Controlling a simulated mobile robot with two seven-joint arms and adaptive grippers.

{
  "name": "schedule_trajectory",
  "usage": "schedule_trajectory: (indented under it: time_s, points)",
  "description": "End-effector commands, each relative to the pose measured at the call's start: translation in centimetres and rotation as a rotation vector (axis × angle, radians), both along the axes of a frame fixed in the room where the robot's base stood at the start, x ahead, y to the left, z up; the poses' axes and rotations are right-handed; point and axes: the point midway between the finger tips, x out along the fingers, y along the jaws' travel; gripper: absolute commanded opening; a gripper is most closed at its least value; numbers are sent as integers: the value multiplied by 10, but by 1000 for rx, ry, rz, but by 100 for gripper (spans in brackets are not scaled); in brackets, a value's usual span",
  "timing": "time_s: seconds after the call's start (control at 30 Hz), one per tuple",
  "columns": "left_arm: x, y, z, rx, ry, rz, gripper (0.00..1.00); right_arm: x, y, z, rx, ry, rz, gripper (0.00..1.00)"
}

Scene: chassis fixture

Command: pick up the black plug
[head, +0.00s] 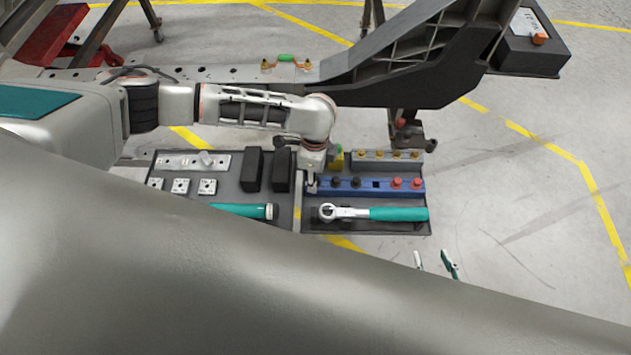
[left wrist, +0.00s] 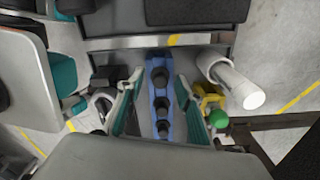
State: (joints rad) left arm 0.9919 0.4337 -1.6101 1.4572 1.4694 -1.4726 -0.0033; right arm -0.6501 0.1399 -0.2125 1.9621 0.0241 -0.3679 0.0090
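A blue rack (head: 377,188) on the right-hand tray holds black plugs (head: 336,182) and red plugs (head: 397,183) in a row. In the left wrist view the blue rack (left wrist: 152,92) shows several black plugs, one of them (left wrist: 159,77) between the fingertips. My left gripper (left wrist: 159,80) is open, with a finger on each side of the rack. In the head view it points down at the rack's left end, partly hidden by its wrist. I cannot tell whether it touches a plug. My right gripper (head: 434,262) is open and empty, in front of the tray.
A teal-handled ratchet wrench (head: 375,213) lies in front of the rack. A grey block with brass pieces (head: 387,160) stands behind it. The left tray holds black blocks (head: 251,170) and a teal cylinder (head: 240,211). A dark chassis beam (head: 420,60) spans behind. Floor at right is clear.

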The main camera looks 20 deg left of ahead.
Motion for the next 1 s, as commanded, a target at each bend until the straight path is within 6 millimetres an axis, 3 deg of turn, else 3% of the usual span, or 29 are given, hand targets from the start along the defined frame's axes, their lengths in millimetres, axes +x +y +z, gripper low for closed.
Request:
schedule_trajectory:
  time_s: [0.07, 0.2, 0.67, 0.87, 1.0]
  points:
    - [0, 0, 1, -1, -1, 0, 36, 1, 0, 2, 0, -3, 0, 40]
    - [0, 0, 1, -1, -1, 0, 6, 2, 0, 3, 1, -5, 0, 40]
    - [1, 0, 6, -1, -2, 0, 6, 1, 0, 2, -1, -2, 0, 40]
    - [2, 0, 28, -2, -4, 0, 6, 2, 0, 9, -1, -3, 1, 40]
    - [2, 0, 58, -2, -5, -1, 6, 4, 0, 19, -1, -8, -1, 40]
